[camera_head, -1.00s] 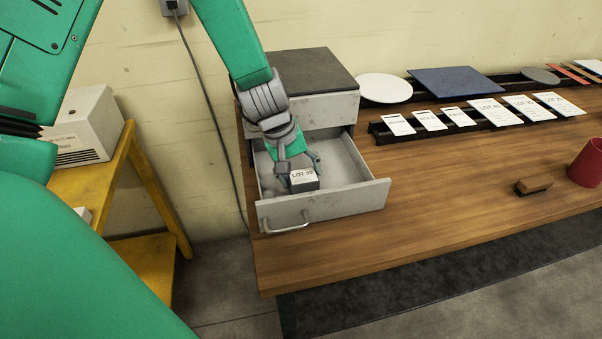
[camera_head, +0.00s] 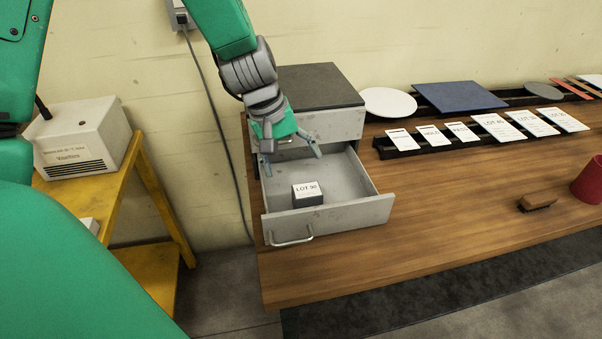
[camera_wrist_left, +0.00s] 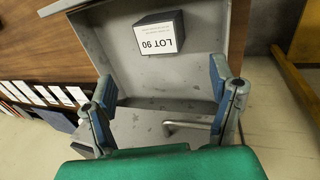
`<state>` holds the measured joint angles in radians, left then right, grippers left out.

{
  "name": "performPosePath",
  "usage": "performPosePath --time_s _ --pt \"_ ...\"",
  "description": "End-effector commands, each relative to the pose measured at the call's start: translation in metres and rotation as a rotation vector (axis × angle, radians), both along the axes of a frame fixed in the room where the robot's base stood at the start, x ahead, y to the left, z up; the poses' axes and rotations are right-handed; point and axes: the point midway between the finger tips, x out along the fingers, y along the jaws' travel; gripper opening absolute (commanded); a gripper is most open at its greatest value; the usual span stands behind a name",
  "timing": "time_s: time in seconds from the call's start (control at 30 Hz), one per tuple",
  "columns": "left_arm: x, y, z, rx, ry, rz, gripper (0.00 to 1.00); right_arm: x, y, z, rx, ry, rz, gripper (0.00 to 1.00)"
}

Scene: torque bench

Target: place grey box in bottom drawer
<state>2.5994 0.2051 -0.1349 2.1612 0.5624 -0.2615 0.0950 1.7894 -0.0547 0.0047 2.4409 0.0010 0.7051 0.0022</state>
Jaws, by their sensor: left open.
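The grey box (camera_head: 307,194), with a white top reading LOT 90, lies inside the open bottom drawer (camera_head: 330,215), towards its front left. It also shows in the left wrist view (camera_wrist_left: 160,38), resting on the drawer floor. My left gripper (camera_head: 293,162) is open and empty, above the back part of the drawer and apart from the box. Its two spread fingers also show in the left wrist view (camera_wrist_left: 162,98). My right gripper is not in view.
The drawer cabinet (camera_head: 312,85) stands at the wooden bench's (camera_head: 440,200) left end. Cards in a rack (camera_head: 462,132), plates, a brush (camera_head: 538,201) and a red cup (camera_head: 588,182) lie to the right. A yellow stand (camera_head: 150,200) with a white device (camera_head: 85,140) is at the left.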

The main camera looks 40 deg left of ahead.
Motion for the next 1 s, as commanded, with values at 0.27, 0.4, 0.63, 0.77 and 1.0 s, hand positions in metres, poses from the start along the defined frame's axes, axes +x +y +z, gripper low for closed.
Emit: performPosePath --time_s 0.27,0.4,0.63,0.77,1.0 --pt "-0.006 0.005 0.028 0.001 0.0 0.0 0.78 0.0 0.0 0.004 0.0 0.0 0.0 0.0" --pt "-0.007 0.006 0.029 0.001 0.001 0.0 0.78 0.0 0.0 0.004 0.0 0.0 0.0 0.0" --pt "-0.007 0.006 0.028 0.0 0.001 0.001 0.78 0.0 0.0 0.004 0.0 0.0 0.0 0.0" --pt "-0.007 0.006 0.028 0.0 0.001 0.001 0.78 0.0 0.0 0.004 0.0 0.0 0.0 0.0" --pt "-0.008 0.006 0.028 0.0 0.0 0.001 0.78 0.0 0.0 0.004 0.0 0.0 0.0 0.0"
